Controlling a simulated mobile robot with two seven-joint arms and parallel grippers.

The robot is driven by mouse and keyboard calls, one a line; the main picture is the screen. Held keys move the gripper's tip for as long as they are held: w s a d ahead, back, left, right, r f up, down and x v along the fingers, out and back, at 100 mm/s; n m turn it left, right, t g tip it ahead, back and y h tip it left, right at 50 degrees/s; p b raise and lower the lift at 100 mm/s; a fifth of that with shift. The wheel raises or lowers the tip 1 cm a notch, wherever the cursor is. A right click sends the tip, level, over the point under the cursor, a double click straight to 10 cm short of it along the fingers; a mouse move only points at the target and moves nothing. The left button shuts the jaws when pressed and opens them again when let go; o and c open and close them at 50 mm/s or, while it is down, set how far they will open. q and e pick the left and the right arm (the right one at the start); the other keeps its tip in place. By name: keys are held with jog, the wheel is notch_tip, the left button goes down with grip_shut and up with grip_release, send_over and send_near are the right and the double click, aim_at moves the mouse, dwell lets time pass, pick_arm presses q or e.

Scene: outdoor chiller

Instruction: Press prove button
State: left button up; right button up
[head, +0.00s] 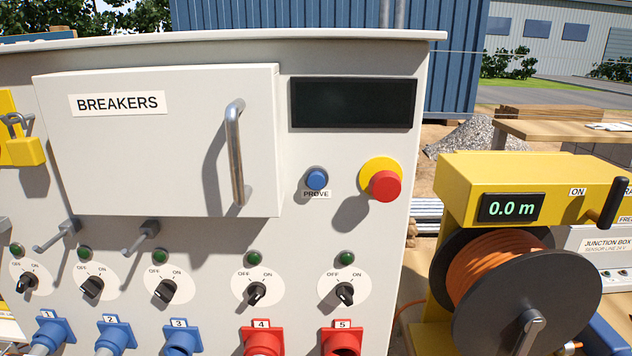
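The prove button (317,180) is a round blue button in a dark ring on the grey-white panel (340,225). The label "PROVE" (316,195) sits just below it. It is under the dark, blank display (353,103) and left of the red mushroom button (385,186) on its yellow disc. Nothing covers the blue button. Neither of my grippers shows in the head view.
The breakers door (150,150) is shut, and its metal handle (235,150) sticks out left of the button. Rotary switches, including one above socket 5 (345,293), and plugs line the panel below. A cable reel (530,290) reading 0.0 m stands at right.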

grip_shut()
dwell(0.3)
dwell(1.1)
